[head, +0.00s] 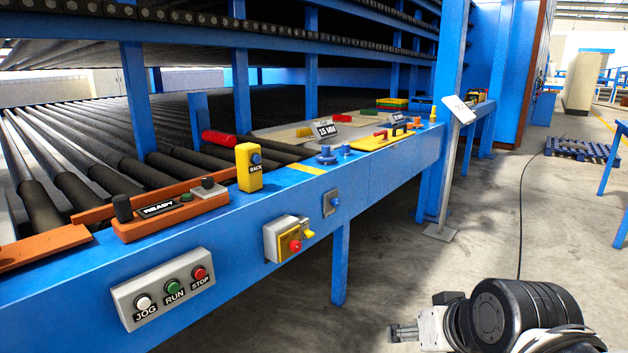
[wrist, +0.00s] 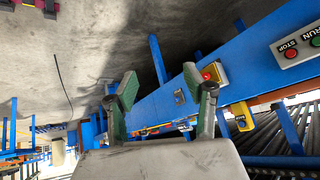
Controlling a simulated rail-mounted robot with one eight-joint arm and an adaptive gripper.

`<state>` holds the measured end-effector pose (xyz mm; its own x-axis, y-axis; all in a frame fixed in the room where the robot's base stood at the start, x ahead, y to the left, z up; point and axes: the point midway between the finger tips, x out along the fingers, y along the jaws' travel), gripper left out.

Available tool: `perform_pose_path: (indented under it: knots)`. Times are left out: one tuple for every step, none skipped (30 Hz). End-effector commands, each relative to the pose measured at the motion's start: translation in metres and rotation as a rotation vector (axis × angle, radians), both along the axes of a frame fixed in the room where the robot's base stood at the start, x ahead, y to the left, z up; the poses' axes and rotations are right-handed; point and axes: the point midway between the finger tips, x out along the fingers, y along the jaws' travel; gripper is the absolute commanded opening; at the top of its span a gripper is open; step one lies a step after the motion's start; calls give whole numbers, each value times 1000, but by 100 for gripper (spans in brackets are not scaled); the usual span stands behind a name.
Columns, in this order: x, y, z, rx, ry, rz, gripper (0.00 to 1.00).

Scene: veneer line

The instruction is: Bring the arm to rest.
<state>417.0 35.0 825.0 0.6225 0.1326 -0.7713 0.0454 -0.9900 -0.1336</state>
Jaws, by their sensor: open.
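My gripper (wrist: 160,86) is open and empty in the wrist view, its two green-padded fingers spread apart. Past the fingers are the blue machine frame and the concrete floor. In the head view my gripper (head: 403,333) is at the lower right, over the floor in front of the machine and apart from it. The dark wrist part of my arm is beside it, cut off by the bottom edge.
The blue machine rail (head: 385,165) runs along the left. It carries a JOG/RUN/STOP panel (head: 163,288), a switch box with a red knob (head: 285,238) and a yellow BACK box (head: 249,167). A sign stand (head: 446,180) and a blue pallet (head: 578,149) stand beyond.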

Motion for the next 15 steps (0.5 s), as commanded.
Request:
perform_pose_path:
  knots:
    - [-10, -6, -3, -23, 9, -7, 47]
    - [-15, -10, -4, -38, 15, -12, 47]
    - [-22, -15, -6, -57, 23, -17, 47]
    - [-27, -18, -8, -70, 29, -21, 47]
    - [-31, -22, -9, -84, 34, -26, 47]
    - [-37, -26, -11, -100, 41, -30, 47]
    - [-41, -30, -12, -114, 45, -35, 47]
    - [-46, -33, -14, -125, 51, -39, 47]
    - [-52, -37, -16, -142, 58, -45, 47]
    - [-50, -36, -6, -139, 57, -44, 47]
    - [-49, -36, 1, -138, 56, -44, 47]
    - [-49, -36, 7, -138, 56, -43, 47]
    - [-48, -36, 12, -138, 56, -43, 47]
    - [-48, -36, 17, -137, 56, -42, 47]
    - [-48, -36, 22, -137, 55, -43, 47]
